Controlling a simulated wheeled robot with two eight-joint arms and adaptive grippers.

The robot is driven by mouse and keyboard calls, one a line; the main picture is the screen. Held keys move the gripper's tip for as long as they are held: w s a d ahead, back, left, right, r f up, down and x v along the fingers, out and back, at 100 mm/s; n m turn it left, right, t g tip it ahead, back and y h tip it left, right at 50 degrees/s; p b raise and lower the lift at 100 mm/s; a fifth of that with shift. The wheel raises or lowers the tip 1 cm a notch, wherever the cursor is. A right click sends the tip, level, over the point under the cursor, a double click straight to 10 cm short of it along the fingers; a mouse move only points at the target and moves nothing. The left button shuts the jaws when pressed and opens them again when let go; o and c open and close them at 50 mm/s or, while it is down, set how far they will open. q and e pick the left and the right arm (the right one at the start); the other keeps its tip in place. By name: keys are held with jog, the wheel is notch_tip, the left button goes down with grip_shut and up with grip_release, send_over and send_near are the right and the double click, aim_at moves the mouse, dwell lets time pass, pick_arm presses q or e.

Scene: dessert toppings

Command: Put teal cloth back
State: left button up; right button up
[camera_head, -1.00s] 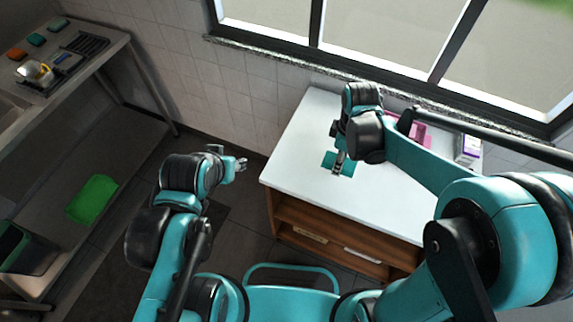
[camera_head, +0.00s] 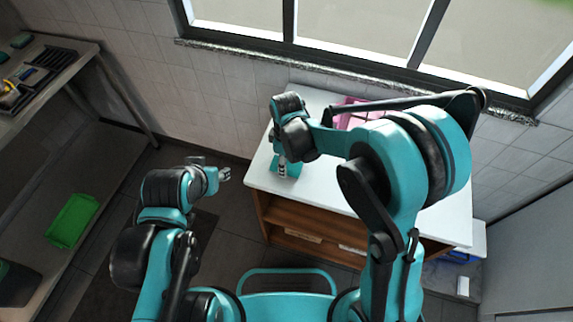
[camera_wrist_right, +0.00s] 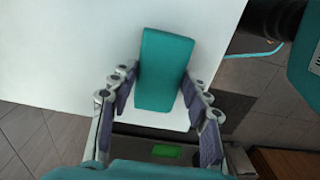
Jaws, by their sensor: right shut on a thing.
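The teal cloth (camera_head: 292,169) is near the left end of the white table (camera_head: 400,197). My right gripper (camera_head: 283,171) is shut on it. In the right wrist view the cloth (camera_wrist_right: 163,65) stands out between the two fingers of the gripper (camera_wrist_right: 160,105), in front of the white tabletop and close to its edge. I cannot tell whether the cloth still touches the table. My left gripper (camera_head: 228,173) is beside the table's left edge, over the floor, with nothing visible in it. Its fingers are too small to judge.
A pink container (camera_head: 352,115) is at the back of the table, partly behind my right arm. At the left is a metal counter (camera_head: 70,75) with a dark rack (camera_head: 45,60) and a teal item (camera_head: 20,41). A green container (camera_head: 72,220) is on its lower shelf.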

jog(key=shift+f, duration=0.3)
jog(key=shift+f, duration=0.1)
jog(key=shift+f, duration=0.15)
jog(key=o, duration=1.2)
